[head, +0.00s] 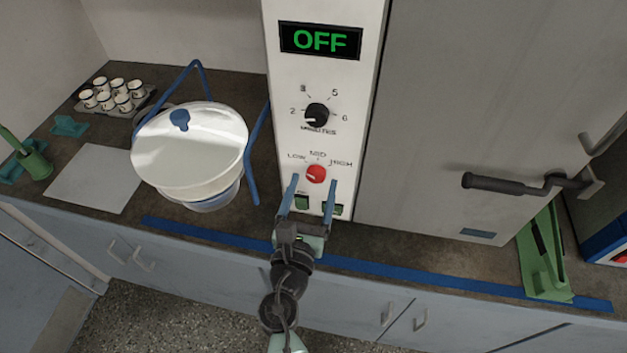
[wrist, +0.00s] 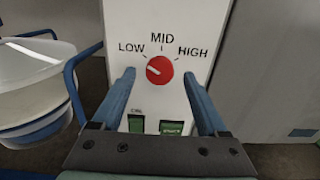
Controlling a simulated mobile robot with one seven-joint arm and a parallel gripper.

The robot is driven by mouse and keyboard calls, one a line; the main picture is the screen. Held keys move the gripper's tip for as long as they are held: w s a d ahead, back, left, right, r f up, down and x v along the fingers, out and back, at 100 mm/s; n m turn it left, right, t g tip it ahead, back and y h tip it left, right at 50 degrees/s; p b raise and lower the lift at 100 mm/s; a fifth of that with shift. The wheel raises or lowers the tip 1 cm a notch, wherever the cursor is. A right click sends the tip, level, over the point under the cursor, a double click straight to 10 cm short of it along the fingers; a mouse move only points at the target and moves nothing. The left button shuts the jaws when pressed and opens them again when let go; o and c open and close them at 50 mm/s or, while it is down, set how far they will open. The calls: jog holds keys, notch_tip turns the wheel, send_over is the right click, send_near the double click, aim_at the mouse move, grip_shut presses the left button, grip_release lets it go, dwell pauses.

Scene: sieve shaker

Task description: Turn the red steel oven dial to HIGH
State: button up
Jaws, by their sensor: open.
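The red dial (head: 316,174) sits low on the white control panel (head: 283,90), below a black dial. In the wrist view the red dial (wrist: 160,70) has a white pointer mark angled up and left, toward LOW. LOW is printed at its left, MID above and HIGH (wrist: 192,52) at its right. My gripper (head: 309,182) is open, with its blue fingers on either side of the dial and apart from it. In the wrist view the fingers (wrist: 159,75) frame the dial, with nothing between them touching it. The display (head: 320,40) reads OFF.
Two green switches (wrist: 154,126) sit just below the dial. The black dial (head: 317,115) is above it. A large white lidded pot (head: 190,150) with a blue frame stands to the left. A grey door with a dark handle (head: 495,184) is to the right.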

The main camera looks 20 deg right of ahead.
jog(key=shift+w+d, duration=0.35)
jog(key=shift+w, duration=0.2)
grip_shut()
